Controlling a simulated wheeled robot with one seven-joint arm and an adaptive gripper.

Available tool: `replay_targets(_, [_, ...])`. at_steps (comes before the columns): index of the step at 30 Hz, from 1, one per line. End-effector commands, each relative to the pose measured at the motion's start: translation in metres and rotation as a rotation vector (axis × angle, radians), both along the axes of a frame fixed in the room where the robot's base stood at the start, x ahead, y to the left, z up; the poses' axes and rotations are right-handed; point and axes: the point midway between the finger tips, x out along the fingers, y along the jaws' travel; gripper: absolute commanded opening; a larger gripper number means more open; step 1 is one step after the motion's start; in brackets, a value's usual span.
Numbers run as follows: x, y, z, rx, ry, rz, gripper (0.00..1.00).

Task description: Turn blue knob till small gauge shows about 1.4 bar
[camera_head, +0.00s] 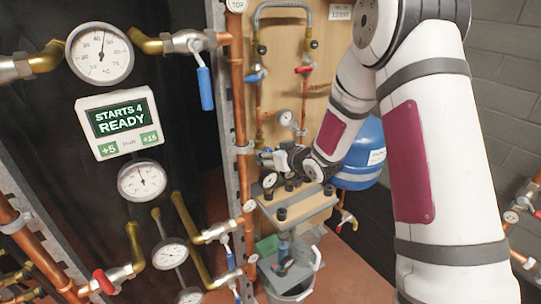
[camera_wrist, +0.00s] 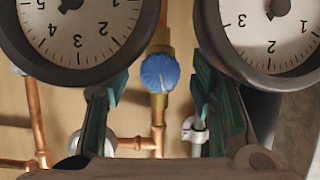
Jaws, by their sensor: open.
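The blue knob (camera_wrist: 160,72) sits on a brass valve on a copper pipe, in the upper middle of the wrist view. My gripper (camera_wrist: 157,92) is open, with one green-padded finger on each side of the knob; I see no contact. In the wrist view, a round white dial (camera_wrist: 80,28) at top left and another (camera_wrist: 268,30) at top right are both cut off, so their readings are unclear. In the head view, a small gauge (camera_head: 286,117) is on the pipework above my gripper, too small to read. My arm hides part of this area.
Copper pipes (camera_wrist: 158,135) run beside and below the knob. In the head view, a blue tank (camera_head: 362,165) stands behind my arm. A dark panel at left carries large gauges (camera_head: 100,52) and a display (camera_head: 122,118) reading "STARTS 4 READY". A bucket (camera_head: 292,292) stands below.

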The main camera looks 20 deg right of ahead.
Motion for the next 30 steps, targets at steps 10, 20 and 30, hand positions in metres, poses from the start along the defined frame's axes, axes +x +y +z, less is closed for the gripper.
replay_targets(10, [0.0002,0.0000,-0.0001,0.000,0.000,0.000,0.26])
replay_targets(20, [-0.0001,-0.0018,0.0006,0.031,0.011,-0.002,0.03])
replay_targets(30, [0.0000,-0.0045,0.0014,0.308,0.101,-0.003,0.03])
